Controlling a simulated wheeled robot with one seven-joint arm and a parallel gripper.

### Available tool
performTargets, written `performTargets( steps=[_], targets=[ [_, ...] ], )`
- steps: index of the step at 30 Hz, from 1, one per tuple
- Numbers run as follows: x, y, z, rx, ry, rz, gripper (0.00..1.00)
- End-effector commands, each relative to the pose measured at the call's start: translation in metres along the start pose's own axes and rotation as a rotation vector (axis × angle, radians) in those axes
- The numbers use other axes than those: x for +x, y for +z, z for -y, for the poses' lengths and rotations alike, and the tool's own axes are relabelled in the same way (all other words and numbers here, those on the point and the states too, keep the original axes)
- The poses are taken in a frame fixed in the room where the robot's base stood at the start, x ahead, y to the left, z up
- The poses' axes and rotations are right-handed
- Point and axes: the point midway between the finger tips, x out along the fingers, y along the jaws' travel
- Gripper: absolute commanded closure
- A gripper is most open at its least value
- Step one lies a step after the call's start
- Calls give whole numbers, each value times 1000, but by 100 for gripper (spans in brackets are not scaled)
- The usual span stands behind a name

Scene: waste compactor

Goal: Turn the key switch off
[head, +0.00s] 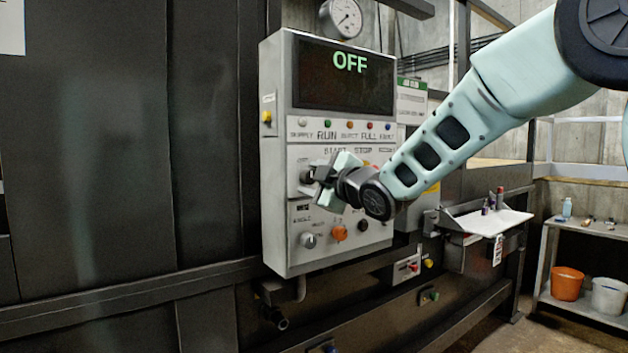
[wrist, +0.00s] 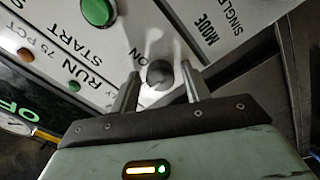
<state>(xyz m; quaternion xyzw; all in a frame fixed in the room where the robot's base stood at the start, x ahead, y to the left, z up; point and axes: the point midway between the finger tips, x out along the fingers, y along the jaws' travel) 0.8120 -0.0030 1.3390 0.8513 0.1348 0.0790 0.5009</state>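The grey control box (head: 277,110) has a dark display (head: 343,80) that reads OFF in green. A round grey knob (wrist: 160,73), which looks like the key switch, sits on the white panel face in the wrist view. Its exact turn angle is hard to make out. My gripper (wrist: 161,75) reaches the panel with one finger on each side of this knob. A gap shows beside the knob, so the fingers look open around it. In the head view my gripper (head: 310,175) hides most of the switch and part of the START and STOP row.
A grey selector (head: 308,240) and an orange knob (head: 339,233) sit below my gripper. A green button (wrist: 98,11) is near it in the wrist view. A gauge (head: 342,17) stands above the box. A shelf (head: 490,221) juts out at right.

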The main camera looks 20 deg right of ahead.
Motion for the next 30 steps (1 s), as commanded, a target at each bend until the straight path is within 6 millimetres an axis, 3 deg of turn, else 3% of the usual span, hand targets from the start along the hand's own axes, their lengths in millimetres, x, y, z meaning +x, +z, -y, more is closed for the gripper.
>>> performTargets(
  steps=[9, 14, 30],
  targets=[
    [-1, 0, 0, 1, 1, 0, 48],
    [-12, 1, 1, 3, 2, 0, 48],
    [-117, 1, 1, 2, 4, -2, 48]
  ],
)
